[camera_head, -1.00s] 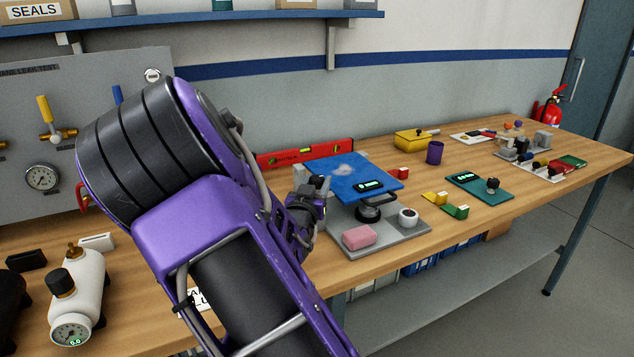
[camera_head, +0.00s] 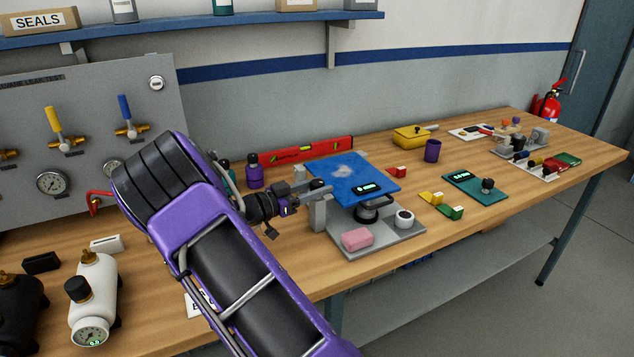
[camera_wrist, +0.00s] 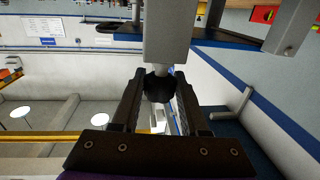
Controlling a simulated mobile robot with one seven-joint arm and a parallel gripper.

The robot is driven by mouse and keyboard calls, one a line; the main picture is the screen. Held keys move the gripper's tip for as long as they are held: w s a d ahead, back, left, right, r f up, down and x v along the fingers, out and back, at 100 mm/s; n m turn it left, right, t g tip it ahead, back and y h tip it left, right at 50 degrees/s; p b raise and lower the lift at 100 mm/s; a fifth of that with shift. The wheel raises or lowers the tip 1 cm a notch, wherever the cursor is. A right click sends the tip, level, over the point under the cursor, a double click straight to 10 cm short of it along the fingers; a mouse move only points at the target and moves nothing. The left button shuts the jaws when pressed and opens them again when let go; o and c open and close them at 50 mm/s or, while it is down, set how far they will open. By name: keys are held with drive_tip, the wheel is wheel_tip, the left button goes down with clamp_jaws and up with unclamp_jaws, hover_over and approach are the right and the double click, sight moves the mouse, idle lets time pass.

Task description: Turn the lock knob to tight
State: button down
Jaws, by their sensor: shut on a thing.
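The test rig has a blue plate (camera_head: 352,176) with a small display, above a grey base (camera_head: 378,244). Grey posts stand at its left side. My gripper (camera_head: 322,190) reaches the near-left post (camera_head: 318,213) from the left. In the wrist view a round black lock knob (camera_wrist: 159,87) sits on a short pale shaft from a grey post (camera_wrist: 167,35). My gripper's two fingers (camera_wrist: 160,82) are on either side of the knob and shut on it. The knob is hidden in the head view. I cannot read any tightness mark.
A pink block (camera_head: 356,239) and a white cup-like part (camera_head: 404,218) sit on the base. Yellow and green blocks (camera_head: 440,204) lie to the right. The front right bench is clear.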

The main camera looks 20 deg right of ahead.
drive_tip(key=m+g, duration=0.2)
drive_tip(key=g, duration=0.1)
drive_tip(key=m+g+b, duration=0.1)
drive_tip(key=m+g, duration=0.1)
drive_tip(key=g, duration=0.2)
drive_tip(key=shift+d+f+m+b, duration=0.1)
drive_tip(key=shift+f+m+b, duration=0.05)
drive_tip(key=shift+m+b, duration=0.2)
drive_tip(key=shift+r+m+g+y+b, duration=0.15)
drive_tip(key=shift+m+g+y, duration=0.4)
drive_tip(key=shift+m+g, duration=0.55)
drive_tip(key=shift+r+m+g+y+b, duration=0.15)
drive_tip(key=shift+m+g+y, duration=0.4)
drive_tip(key=shift+g, duration=0.95)
drive_tip(key=shift+m+g+y, duration=0.3)
drive_tip(key=shift+g, duration=0.1)
drive_tip(key=shift+c, duration=2.1)
unclamp_jaws()
drive_tip(key=shift+f, duration=0.1)
drive_tip(key=shift+w+a, duration=0.1)
drive_tip(key=shift+a, duration=0.1)
